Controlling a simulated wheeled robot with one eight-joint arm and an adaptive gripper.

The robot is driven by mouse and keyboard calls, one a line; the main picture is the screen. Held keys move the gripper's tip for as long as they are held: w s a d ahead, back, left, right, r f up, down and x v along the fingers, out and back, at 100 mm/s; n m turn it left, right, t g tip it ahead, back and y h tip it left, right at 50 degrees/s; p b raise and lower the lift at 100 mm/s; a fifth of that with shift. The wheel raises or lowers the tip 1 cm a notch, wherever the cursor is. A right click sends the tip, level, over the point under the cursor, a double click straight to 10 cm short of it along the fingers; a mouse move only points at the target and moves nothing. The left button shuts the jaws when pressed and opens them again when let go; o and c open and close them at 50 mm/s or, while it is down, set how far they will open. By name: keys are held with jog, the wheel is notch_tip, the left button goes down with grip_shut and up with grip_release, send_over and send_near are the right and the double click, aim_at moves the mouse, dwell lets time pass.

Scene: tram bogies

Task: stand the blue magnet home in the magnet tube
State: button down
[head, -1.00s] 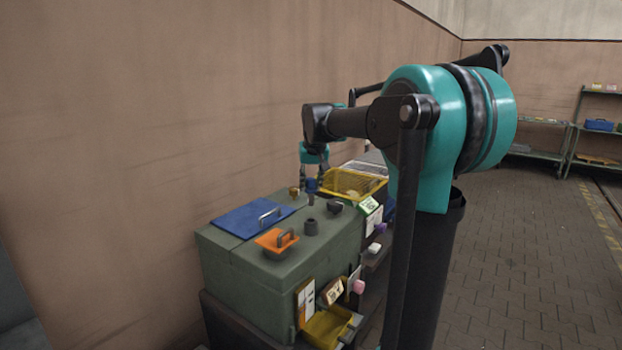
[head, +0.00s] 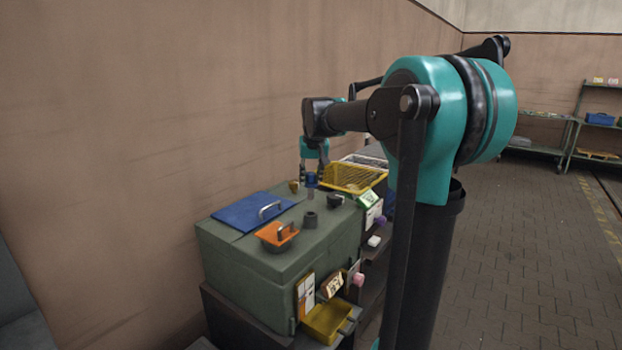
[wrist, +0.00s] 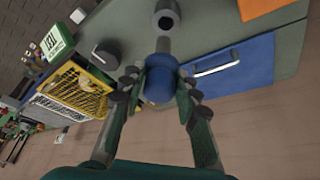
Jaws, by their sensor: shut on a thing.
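The blue magnet (head: 312,179) has a blue head and a grey shank pointing down. My gripper (head: 312,175) is shut on its head, which shows between the fingers in the wrist view (wrist: 160,82). The magnet is upright and held above the green chest top. The magnet tube appears to be the dark hollow cylinder (head: 310,220) on the chest, nearer the head camera than the magnet. Its open mouth shows in the wrist view (wrist: 167,17), beyond the shank and apart from it.
The green chest (head: 250,265) carries a blue plate with a handle (head: 245,213), an orange piece with a handle (head: 277,234), a dark block (head: 335,200) and a small brass-coloured piece (head: 293,186). A yellow basket (head: 352,178) stands behind. The wall runs along the left.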

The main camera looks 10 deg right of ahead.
jog(key=shift+f, duration=5.05)
jog(key=c, duration=1)
grip_release()
jog(key=shift+c, duration=0.2)
jog(key=v, duration=1.2)
jog(key=s+d+f, duration=0.2)
jog(key=s+f, duration=1.1)
jog(key=s, duration=0.1)
jog(key=s+d+f, duration=0.2)
jog(key=s+f, duration=1.1)
jog(key=s, duration=0.1)
jog(key=shift+f, duration=0.3)
